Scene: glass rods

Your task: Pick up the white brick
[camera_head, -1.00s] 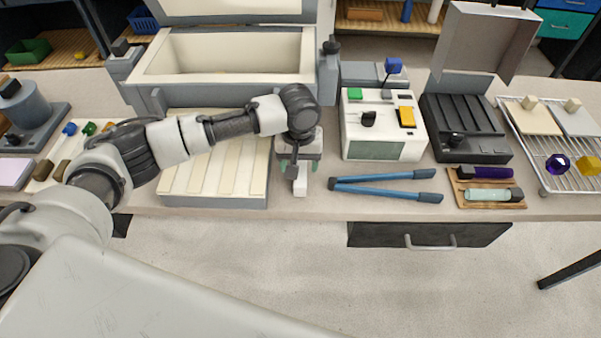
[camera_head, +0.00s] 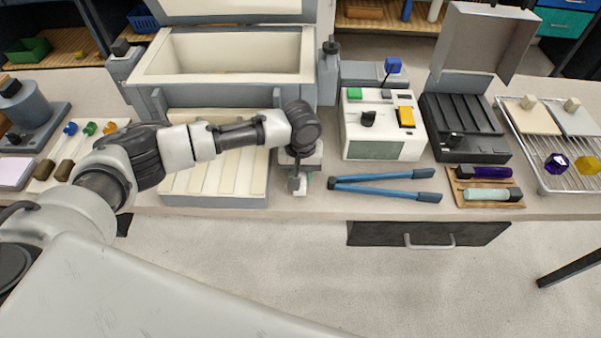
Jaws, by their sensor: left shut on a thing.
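The white brick (camera_head: 300,191) is at the front of the bench, between the ribbed cream board and the blue-handled tool. Only its lower part shows below my gripper. My left gripper (camera_head: 299,181) points down over the brick and is shut on it. The wrist hides the upper part of the brick, and I cannot tell whether it touches the bench. My right gripper is not in view.
The ribbed cream board (camera_head: 214,201) lies close to the left of the gripper. Blue-handled tongs (camera_head: 385,184) lie close to the right. A white control box (camera_head: 382,150) stands behind them. An open cream kiln-like box (camera_head: 225,80) stands at the back.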

